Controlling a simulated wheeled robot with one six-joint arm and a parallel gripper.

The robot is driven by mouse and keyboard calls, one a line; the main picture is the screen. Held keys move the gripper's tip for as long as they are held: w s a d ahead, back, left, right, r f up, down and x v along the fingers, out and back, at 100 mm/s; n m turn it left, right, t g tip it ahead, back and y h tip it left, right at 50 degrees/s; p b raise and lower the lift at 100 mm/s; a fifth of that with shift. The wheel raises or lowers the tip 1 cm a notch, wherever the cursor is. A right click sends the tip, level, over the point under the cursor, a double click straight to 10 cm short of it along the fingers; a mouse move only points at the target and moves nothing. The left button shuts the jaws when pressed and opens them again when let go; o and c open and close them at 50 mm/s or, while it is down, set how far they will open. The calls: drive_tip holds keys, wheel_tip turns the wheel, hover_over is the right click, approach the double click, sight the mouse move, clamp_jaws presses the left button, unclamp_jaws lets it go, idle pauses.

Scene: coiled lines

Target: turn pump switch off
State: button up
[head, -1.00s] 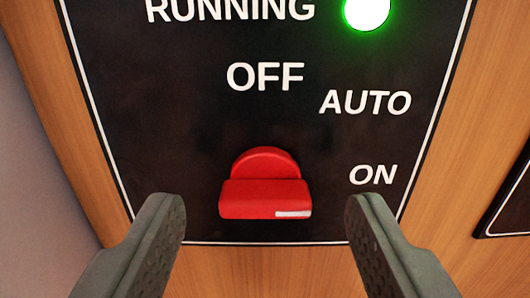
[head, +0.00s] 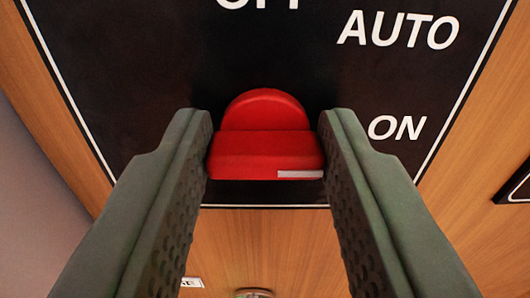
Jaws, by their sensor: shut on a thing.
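The pump switch (head: 265,145) is a red rotary knob with a raised grip bar, on a black panel (head: 120,70). A white mark sits at the right end of the bar, on the side of the ON label (head: 397,127). The AUTO label (head: 398,30) is above ON, and the OFF label (head: 258,4) is partly cut off at the top edge. My gripper (head: 265,140) has one finger on each side of the knob and is shut on it, at the ends of the bar.
The panel is set in a wood-grain surface (head: 270,240). A small white label (head: 192,282) and a round fitting (head: 253,293) show at the bottom edge. Another dark panel (head: 517,187) is at the right edge. A grey surface (head: 40,200) is at the left.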

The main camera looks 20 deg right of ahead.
drive_tip(key=shift+n, duration=0.3)
drive_tip(key=n, duration=0.3)
drive_tip(key=shift+a+n, duration=0.1)
drive_tip(key=shift+n, duration=0.2)
drive_tip(key=n, duration=0.4)
drive_tip(key=shift+n, duration=0.3)
drive_tip(key=n, duration=0.4)
drive_tip(key=shift+a+f, duration=0.1)
drive_tip(key=n, duration=0.5)
drive_tip(key=shift+f, duration=0.1)
drive_tip(key=o, duration=1)
